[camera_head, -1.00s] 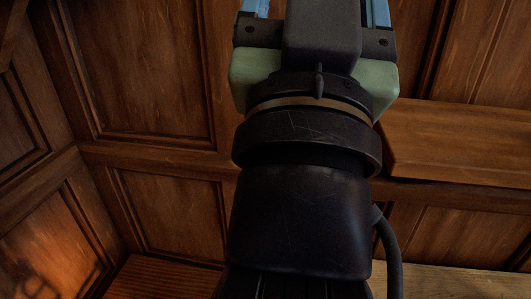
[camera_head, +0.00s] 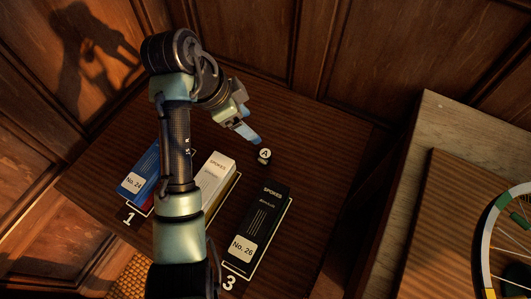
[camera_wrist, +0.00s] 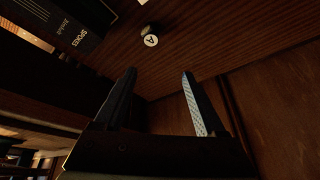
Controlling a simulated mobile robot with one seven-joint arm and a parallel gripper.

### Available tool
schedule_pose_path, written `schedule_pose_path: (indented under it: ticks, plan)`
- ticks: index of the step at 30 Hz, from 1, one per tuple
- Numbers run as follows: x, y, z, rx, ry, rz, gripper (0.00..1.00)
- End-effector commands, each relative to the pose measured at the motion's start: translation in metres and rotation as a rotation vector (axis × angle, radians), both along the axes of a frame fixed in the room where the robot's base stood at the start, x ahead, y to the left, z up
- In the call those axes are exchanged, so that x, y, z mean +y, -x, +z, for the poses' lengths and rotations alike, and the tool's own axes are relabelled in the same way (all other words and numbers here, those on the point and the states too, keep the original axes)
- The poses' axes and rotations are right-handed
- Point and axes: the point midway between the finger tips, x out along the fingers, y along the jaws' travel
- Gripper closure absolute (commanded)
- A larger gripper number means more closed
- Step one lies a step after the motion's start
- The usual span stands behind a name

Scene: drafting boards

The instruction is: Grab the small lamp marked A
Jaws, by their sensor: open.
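The small lamp marked A (camera_head: 264,156) stands on the dark wooden table, behind the black box. Its round white top bears the letter A. It also shows in the wrist view (camera_wrist: 150,39), near the top and beyond my fingertips. My gripper (camera_head: 250,138) is a little above and to the left of the lamp in the head view. In the wrist view my two fingers (camera_wrist: 158,74) are spread apart with nothing between them. The gap between the fingers and the lamp is clear.
A blue box (camera_head: 140,178), a white box (camera_head: 215,172) and a black spokes box (camera_head: 262,222) lie on the table (camera_head: 322,195), in marked outlines. Wood-panelled walls (camera_head: 350,60) rise behind. A wooden board and wheel (camera_head: 483,240) are at the right.

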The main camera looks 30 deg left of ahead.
Motion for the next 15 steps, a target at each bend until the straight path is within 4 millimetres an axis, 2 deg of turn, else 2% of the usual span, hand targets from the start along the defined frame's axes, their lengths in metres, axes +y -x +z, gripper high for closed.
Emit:
schedule_pose_path:
  ticks: [1, 5, 15]
  plan:
    - [0.003, 0.008, -0.015, 0.029, 0.014, -0.016, 0.28]
    - [0.003, 0.018, -0.027, 0.064, 0.033, -0.045, 0.28]
    - [-0.013, 0.003, -0.079, 0.067, 0.034, -0.046, 0.28]
